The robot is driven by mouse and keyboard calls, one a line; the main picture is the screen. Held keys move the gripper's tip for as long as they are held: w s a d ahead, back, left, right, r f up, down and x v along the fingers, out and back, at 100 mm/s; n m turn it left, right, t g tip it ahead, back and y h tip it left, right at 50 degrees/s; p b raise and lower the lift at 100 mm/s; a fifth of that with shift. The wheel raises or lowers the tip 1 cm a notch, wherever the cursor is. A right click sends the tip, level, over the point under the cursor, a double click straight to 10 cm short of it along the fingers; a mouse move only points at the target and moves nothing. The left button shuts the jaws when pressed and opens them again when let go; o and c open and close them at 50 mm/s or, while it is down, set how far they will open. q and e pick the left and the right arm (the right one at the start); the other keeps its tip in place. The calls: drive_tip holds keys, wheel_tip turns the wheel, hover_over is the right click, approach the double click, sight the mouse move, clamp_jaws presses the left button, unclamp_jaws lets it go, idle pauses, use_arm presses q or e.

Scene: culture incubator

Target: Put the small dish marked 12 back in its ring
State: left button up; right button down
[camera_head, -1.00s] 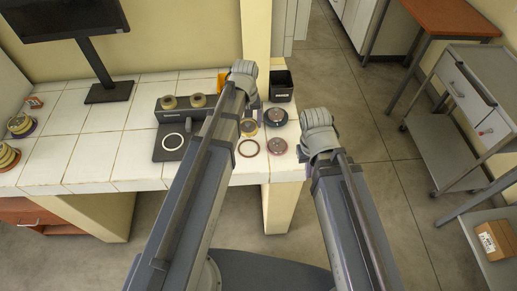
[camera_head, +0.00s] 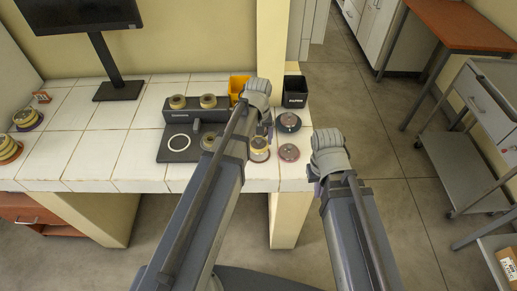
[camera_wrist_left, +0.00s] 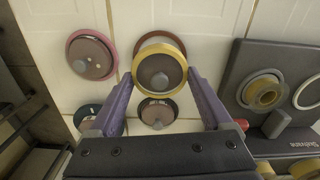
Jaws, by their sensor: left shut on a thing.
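My left gripper (camera_wrist_left: 160,84) is shut on a small gold-rimmed dish (camera_wrist_left: 159,66) with a grey knob; its marking is not legible. The dish also shows in the head view (camera_head: 260,151), below my left wrist. A red-brown ring (camera_wrist_left: 160,37) shows behind the dish in the left wrist view, mostly covered by it. The dish overlaps the ring, set slightly toward the gripper; I cannot tell whether they touch. My right gripper (camera_head: 317,187) is right of the bench edge, its fingers mostly hidden.
A pink-rimmed dish (camera_wrist_left: 92,54) sits left of the held dish, and a dark-rimmed dish (camera_wrist_left: 157,112) lies between the fingers. A black bin (camera_head: 295,92) stands behind.

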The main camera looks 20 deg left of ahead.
sight(259, 146)
use_arm(q)
drive_tip(key=shift+f+b, duration=1.65)
drive_tip(key=shift+f, duration=0.15)
drive_tip(key=shift+f, duration=0.2)
drive_tip(key=o, duration=1.2)
drive_tip(key=shift+r, duration=0.1)
drive_tip(key=shift+r, duration=0.1)
wheel_tip(259, 146, up, 12)
drive_tip(key=p, duration=1.2)
drive_tip(key=shift+r, duration=0.1)
drive_tip(key=s+d+m+y, duration=0.1)
drive_tip(key=s+d+m, duration=0.7)
drive_tip(key=s, duration=0.6)
drive_tip(key=d, duration=0.2)
drive_tip(key=shift+s+d, duration=0.3)
drive_tip(key=shift+s, duration=0.05)
